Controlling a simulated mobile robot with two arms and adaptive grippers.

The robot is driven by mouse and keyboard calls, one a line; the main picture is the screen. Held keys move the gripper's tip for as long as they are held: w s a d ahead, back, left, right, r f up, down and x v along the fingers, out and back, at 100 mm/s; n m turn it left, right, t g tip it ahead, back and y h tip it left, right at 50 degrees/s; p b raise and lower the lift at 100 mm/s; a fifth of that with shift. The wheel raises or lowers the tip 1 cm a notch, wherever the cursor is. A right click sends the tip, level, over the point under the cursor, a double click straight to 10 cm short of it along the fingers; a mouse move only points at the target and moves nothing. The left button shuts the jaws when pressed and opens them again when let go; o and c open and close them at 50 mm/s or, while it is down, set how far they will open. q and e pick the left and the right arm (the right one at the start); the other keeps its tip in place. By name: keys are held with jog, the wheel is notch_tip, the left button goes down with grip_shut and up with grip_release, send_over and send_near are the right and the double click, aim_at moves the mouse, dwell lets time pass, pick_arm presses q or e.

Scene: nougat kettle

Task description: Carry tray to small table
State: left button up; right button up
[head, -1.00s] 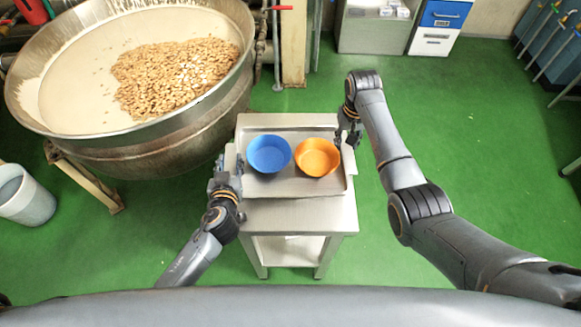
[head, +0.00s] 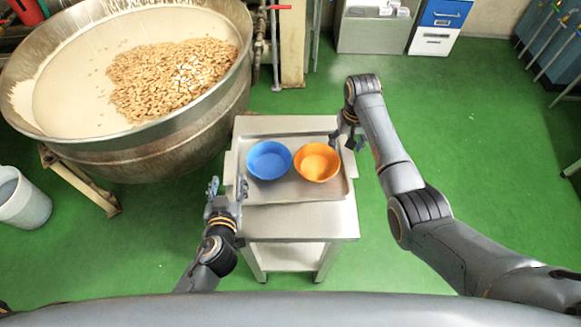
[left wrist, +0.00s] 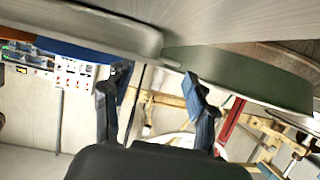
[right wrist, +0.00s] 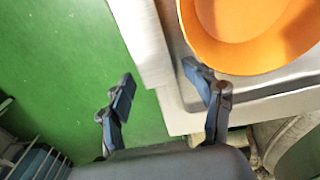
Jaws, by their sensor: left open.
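A shallow metal tray (head: 292,191) lies on the small metal table (head: 300,218). It holds a blue bowl (head: 269,160) on the left and an orange bowl (head: 317,162) on the right. My left gripper (head: 228,186) is open at the tray's left side, near its front corner; in the left wrist view (left wrist: 155,85) its fingers stand apart with nothing between them. My right gripper (head: 345,135) is at the tray's right side, towards the far corner. In the right wrist view (right wrist: 160,82) its fingers are apart, one beside the orange bowl (right wrist: 240,40), the other over the floor.
A large metal kettle (head: 150,150) with a heap of nuts stands left of the table. A white bin (head: 22,200) is at the far left. A cabinet (head: 436,28) stands at the back.

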pick_arm(q)
jog(key=shift+s+r, duration=1.2)
pick_arm(e)
jog(key=shift+s+d, duration=0.1)
jog(key=shift+s, duration=0.45)
pick_arm(q)
jog(key=shift+s+r+t, duration=0.3)
jog(key=shift+r, duration=0.15)
pick_arm(e)
jog(key=shift+w, duration=0.1)
jog(key=shift+w+r, duration=0.1)
jog(key=shift+r, duration=0.15)
pick_arm(q)
jog(key=shift+a+r, duration=0.1)
jog(key=shift+r, duration=0.05)
pick_arm(e)
notch_tip(320, 180, up, 12)
jog(key=shift+f, duration=0.15)
